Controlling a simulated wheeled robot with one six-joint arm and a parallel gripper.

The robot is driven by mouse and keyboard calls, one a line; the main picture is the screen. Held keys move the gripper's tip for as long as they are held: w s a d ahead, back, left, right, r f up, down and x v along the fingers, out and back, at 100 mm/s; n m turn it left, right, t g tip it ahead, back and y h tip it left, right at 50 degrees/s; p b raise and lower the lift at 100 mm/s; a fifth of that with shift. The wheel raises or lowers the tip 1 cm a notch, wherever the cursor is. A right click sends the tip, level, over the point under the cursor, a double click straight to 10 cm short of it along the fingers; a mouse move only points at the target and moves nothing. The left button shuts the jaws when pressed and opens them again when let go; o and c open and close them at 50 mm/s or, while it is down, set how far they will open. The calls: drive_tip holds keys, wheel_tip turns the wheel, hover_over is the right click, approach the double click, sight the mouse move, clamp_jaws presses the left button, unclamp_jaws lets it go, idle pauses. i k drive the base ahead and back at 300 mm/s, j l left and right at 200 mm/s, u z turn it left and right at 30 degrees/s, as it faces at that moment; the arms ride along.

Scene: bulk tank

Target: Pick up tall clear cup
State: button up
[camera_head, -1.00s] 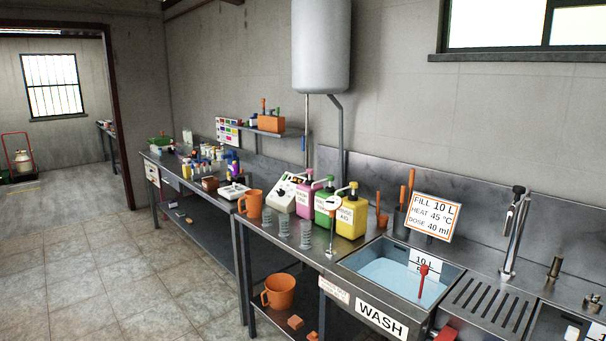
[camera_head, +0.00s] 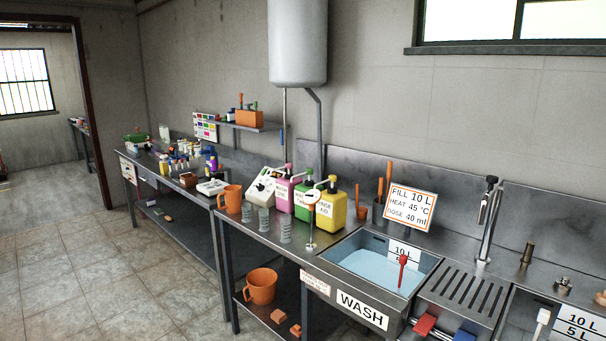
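A few small clear cups stand upright on the steel counter (camera_head: 268,240), left of the wash sink. One clear cup (camera_head: 264,220) looks the tallest, though at this size I cannot be sure. Another clear cup (camera_head: 286,232) stands to its right and nearer the sink. A smaller clear shape (camera_head: 246,213) is to its left, close to the orange jug. My gripper is not in view, so I cannot see its state.
An orange jug (camera_head: 230,199), pink (camera_head: 284,193), green (camera_head: 305,199) and yellow (camera_head: 331,208) pump bottles stand close around the cups. The water-filled wash sink (camera_head: 384,268) is right. An orange bucket (camera_head: 261,286) sits on the lower shelf. Tiled floor (camera_head: 120,275) at left is clear.

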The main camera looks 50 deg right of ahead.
sight(285, 218)
drive_tip(key=i+l+z, duration=0.25)
drive_tip(key=i, duration=0.3)
drive_tip(key=i+l+z, duration=0.25)
drive_tip(key=i, duration=0.35)
drive_tip(key=i+z, duration=0.25)
drive_tip(key=i, duration=0.35)
